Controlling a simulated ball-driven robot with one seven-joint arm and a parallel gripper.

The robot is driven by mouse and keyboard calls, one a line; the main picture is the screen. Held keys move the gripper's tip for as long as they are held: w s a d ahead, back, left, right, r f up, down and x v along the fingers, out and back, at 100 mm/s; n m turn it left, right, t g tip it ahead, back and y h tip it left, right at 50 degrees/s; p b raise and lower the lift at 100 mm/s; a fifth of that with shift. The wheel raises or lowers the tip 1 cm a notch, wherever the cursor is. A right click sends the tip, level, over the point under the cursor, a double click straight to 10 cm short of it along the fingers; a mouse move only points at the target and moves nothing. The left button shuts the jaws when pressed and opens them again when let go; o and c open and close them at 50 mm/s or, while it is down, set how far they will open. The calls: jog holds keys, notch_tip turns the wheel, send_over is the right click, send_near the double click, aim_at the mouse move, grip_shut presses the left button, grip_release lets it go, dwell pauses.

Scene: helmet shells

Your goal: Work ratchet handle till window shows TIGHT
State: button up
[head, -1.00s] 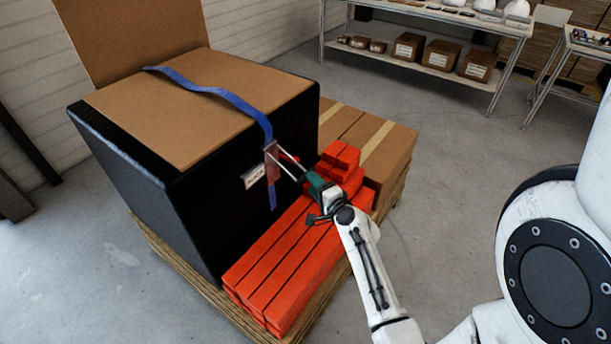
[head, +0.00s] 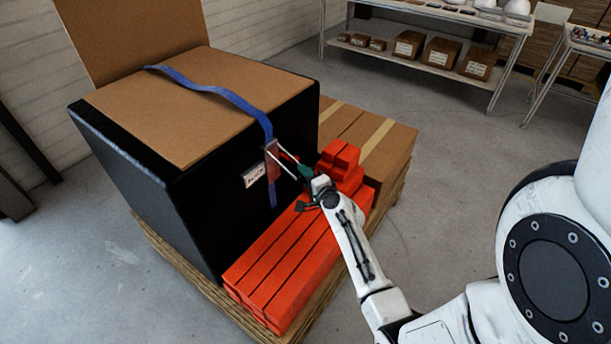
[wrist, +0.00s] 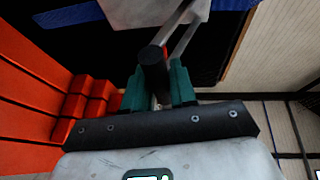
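A ratchet (head: 271,160) sits on the blue strap (head: 215,90) that runs over the big black case and down its front side. Its metal handle (head: 286,164) sticks out to the right, toward my gripper (head: 306,173). In the wrist view the green fingers of my gripper (wrist: 158,88) stand on both sides of the handle's black grip (wrist: 152,60) and appear shut on it. A small white plate (head: 254,176) with dark marks is on the case left of the ratchet. Its writing is too small to read.
The black case (head: 190,195) stands on a wooden pallet (head: 190,270). Long red bars (head: 285,260) lie in front of it, and shorter red blocks (head: 340,155) are stacked close behind my gripper. A taped cardboard box (head: 390,150) is behind. Shelves stand farther back.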

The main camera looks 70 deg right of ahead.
grip_shut()
jog(key=shift+f+b, duration=0.15)
jog(key=shift+b, duration=0.2)
jog(key=shift+f+b, duration=0.3)
jog(key=shift+b, duration=0.55)
jog(key=w+d+f+m+t+h+b, duration=0.1)
jog(key=w+f+m+t+h+b, duration=0.3)
jog(key=b, duration=3.6)
jog(key=w+f+t+h, duration=0.1)
jog(key=w+f+h, duration=0.1)
jog(key=w, duration=0.1)
jog(key=shift+d+f+m, duration=0.25)
jog(key=shift+d+m, duration=0.05)
jog(key=shift+d, duration=0.05)
jog(key=shift+w+f, duration=0.15)
jog(key=shift+w, duration=0.15)
